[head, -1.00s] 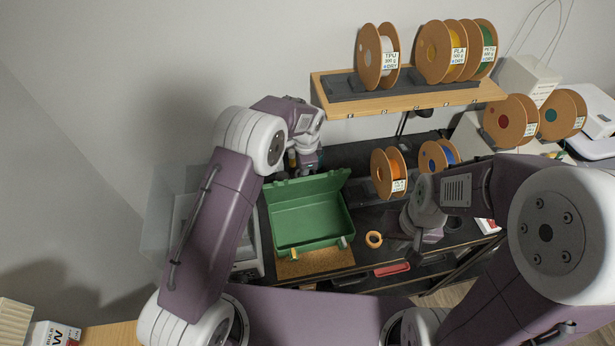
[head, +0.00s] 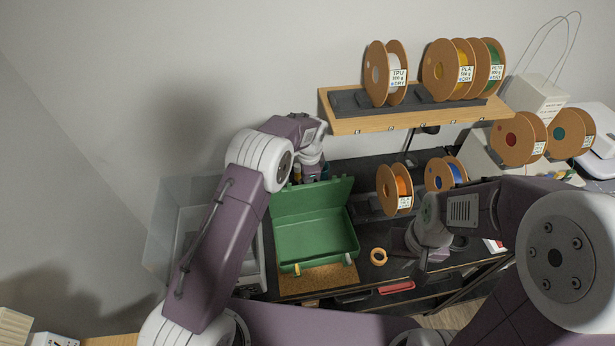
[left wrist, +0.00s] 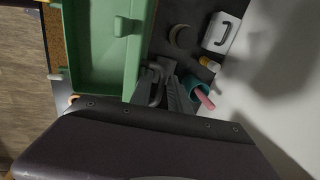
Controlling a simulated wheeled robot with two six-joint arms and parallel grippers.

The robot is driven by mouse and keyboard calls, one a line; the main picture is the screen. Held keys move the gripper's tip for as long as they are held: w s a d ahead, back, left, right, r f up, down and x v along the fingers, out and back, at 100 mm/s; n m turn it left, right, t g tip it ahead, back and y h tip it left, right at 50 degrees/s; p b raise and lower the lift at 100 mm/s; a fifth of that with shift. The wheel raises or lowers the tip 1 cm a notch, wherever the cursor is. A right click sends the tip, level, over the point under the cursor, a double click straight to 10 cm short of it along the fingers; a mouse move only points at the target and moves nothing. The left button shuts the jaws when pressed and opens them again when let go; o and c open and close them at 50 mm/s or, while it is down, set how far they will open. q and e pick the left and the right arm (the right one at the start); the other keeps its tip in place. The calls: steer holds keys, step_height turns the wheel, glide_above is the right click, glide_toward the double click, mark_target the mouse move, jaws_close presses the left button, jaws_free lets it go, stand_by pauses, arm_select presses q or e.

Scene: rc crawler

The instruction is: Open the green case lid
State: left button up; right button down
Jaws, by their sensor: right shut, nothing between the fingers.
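The green case (head: 318,240) sits on the desk, its empty inside facing up. Its lid (head: 312,196) stands raised at the back, leaning away from the opening. Two small tan latches show on the front edge. My left gripper is behind the lid near its top edge; its fingers are mostly hidden in the head view. In the left wrist view the left gripper's fingers (left wrist: 165,82) are beside the green case (left wrist: 100,45); whether they touch it or hold anything is unclear. My right gripper (head: 416,262) is shut and empty, to the right of the case.
A cork mat (head: 318,280) lies in front of the case. An orange ring (head: 378,256) and a red-handled tool (head: 397,287) lie to the right. An orange spool (head: 395,188) stands behind them. A wooden shelf (head: 415,118) with spools is above. A teal cup (left wrist: 195,85) is near the left gripper.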

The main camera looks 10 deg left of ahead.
arm_select(q)
step_height(320, 180, up, 9)
steer(key=s+b, duration=0.1)
steer(key=b, duration=0.1)
steer(key=shift+d+b, duration=0.3)
steer(key=shift+b, duration=0.1)
steer(key=shift+f, duration=0.1)
stand_by(0.3)
